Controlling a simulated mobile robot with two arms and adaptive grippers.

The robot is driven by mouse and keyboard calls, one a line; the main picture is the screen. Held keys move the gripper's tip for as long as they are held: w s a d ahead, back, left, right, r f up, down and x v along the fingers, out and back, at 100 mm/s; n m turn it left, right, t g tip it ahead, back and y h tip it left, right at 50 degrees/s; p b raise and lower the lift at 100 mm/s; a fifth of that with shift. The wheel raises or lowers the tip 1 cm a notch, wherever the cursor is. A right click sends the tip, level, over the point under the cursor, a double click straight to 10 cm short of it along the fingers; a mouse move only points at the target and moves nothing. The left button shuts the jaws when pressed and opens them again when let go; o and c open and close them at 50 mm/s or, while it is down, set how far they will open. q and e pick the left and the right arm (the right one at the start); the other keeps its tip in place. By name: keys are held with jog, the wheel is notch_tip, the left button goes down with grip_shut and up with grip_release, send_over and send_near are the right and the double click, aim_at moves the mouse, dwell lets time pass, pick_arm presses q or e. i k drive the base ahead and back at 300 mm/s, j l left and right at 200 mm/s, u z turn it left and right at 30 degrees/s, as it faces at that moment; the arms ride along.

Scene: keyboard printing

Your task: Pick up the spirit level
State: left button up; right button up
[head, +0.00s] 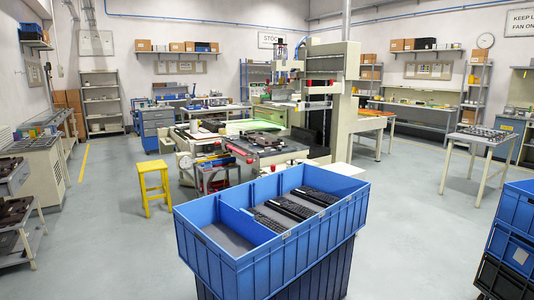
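I cannot make out a spirit level for certain in the head view. Small red, blue and yellow items (218,161) lie on a low bench beside the large machine (325,100) in the middle of the room, too small to identify. Neither of my grippers shows in this view.
A blue divided crate (316,243) holding black keyboards (297,205) stands close in front. A yellow stool (153,185) stands left of the machine. Blue and black crates (512,240) are stacked at right. A table (485,137) stands at right. Open floor (105,235) lies at left.

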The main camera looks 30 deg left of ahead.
aim_at(266, 150)
jog(key=j+u, duration=0.2)
jog(key=j, duration=0.15)
jog(key=i+j+u, duration=0.2)
jog(key=j, duration=0.15)
jog(key=j+u, duration=0.25)
jog(key=i+j+u, duration=0.2)
jog(key=j, duration=0.15)
jog(key=i+j+u, duration=0.95)
jog(key=i+u, duration=0.15)
jog(key=i, duration=0.2)
jog(key=i+u, duration=0.35)
jog(key=i, duration=0.15)
jog(key=i+z, duration=0.15)
jog(key=i, duration=0.35)
jog(key=i+z, duration=0.2)
jog(key=i, duration=0.25)
jog(key=i+j+z, duration=0.15)
jog(key=i, duration=0.35)
jog(key=i+j+z, duration=0.15)
jog(key=i, duration=0.3)
jog(key=i+l+z, duration=0.2)
jog(key=z, duration=0.25)
jog(key=i+z, duration=0.85)
jog(key=i+j+z, duration=0.15)
jog(key=z, duration=0.3)
jog(key=i+j+z, duration=0.25)
jog(key=z, duration=0.15)
jog(key=i+j, duration=0.05)
jog(key=i, duration=0.05)
